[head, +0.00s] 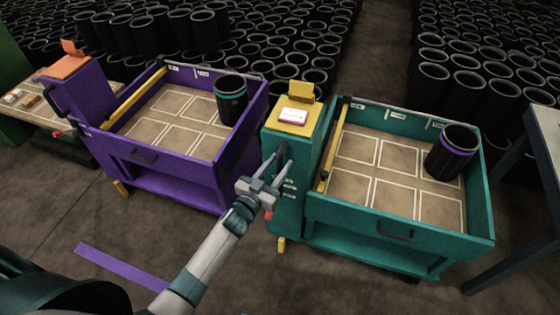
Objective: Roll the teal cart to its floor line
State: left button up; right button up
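The teal cart (398,239) stands at the right, with a tall end post (287,210) on its left side. A dark grip (284,152) sits on that post's left face. My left gripper (280,161) is in front of this face, its two fingers apart and pointing up toward the grip. I cannot tell whether the fingers touch it or straddle it. Inside the teal cart, a black sleeve with a purple band (452,154) stands upright in the back right. A yellow bar (334,150) lies along its left side. No teal floor line shows. My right gripper is out of view.
A purple cart (165,180) stands close on the left, holding a black sleeve with a teal band (231,97). A purple floor line (122,268) lies in front of it. A dark table (512,185) stands at the right. Many black sleeves fill the back.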

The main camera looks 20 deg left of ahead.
pick_arm(q)
jog(key=shift+w+d, duration=0.1)
jog(key=shift+w, duration=0.4)
grip_shut()
jog(key=shift+s, duration=0.1)
